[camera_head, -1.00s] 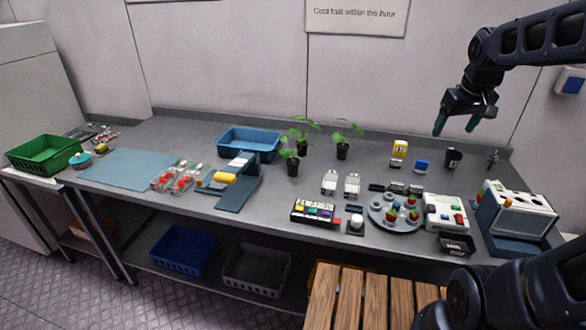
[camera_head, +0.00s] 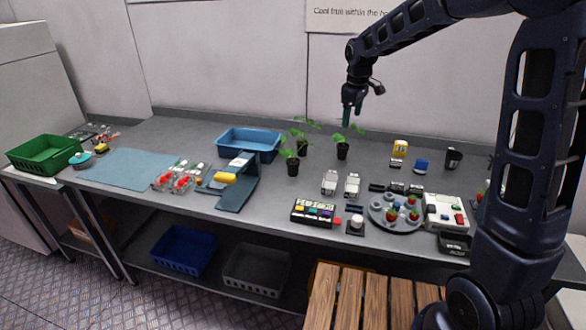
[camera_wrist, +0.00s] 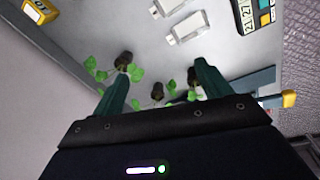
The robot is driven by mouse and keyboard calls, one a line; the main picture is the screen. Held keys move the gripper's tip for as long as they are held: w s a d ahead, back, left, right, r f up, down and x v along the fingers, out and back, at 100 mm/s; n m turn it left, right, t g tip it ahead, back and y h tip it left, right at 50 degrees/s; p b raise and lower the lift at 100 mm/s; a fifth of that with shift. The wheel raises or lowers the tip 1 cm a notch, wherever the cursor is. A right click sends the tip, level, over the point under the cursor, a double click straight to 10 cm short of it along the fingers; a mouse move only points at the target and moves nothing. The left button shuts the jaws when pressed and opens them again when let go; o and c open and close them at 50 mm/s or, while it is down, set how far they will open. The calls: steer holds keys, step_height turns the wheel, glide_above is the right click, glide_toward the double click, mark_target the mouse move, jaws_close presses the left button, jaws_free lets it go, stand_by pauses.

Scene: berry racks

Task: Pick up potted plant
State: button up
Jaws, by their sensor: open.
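Three potted plants with dark pots and green leaves stand upright at the back middle of the bench: a front-left plant (camera_head: 293,166), a rear plant (camera_head: 302,149) and a right plant (camera_head: 342,151). My gripper (camera_head: 347,117) is open and empty, pointing down above the right plant and apart from its pot. In the wrist view the pots lie beyond and between my fingers (camera_wrist: 161,69): one pot (camera_wrist: 123,60) by the left fingertip, one (camera_wrist: 157,91) in the middle, and one (camera_wrist: 193,75) partly behind the right finger. Some leaves are hidden by the fingers.
A blue bin (camera_head: 248,140) stands left of the plants. White clips (camera_head: 330,182) lie in front. A yellow box (camera_head: 399,148) and black cup (camera_head: 453,158) stand to the right. A round grey tray (camera_head: 376,213) is at the front right. The wall is close behind.

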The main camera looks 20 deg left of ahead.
steer(key=w+a+f+n, duration=0.25)
steer(key=a+f, duration=0.35)
steer(key=a, duration=0.4)
steer(key=n+g, duration=0.1)
steer(key=n, duration=0.2)
glide_above(293, 161)
step_height(293, 161, down, 8)
steer(key=shift+f, duration=0.1)
steer(key=shift+a+f, duration=0.15)
steer(key=shift+f, duration=0.35)
step_height(293, 161, down, 10)
steer(key=shift+w+r, duration=0.1)
steer(key=shift+c, duration=0.5)
steer(key=c, duration=1)
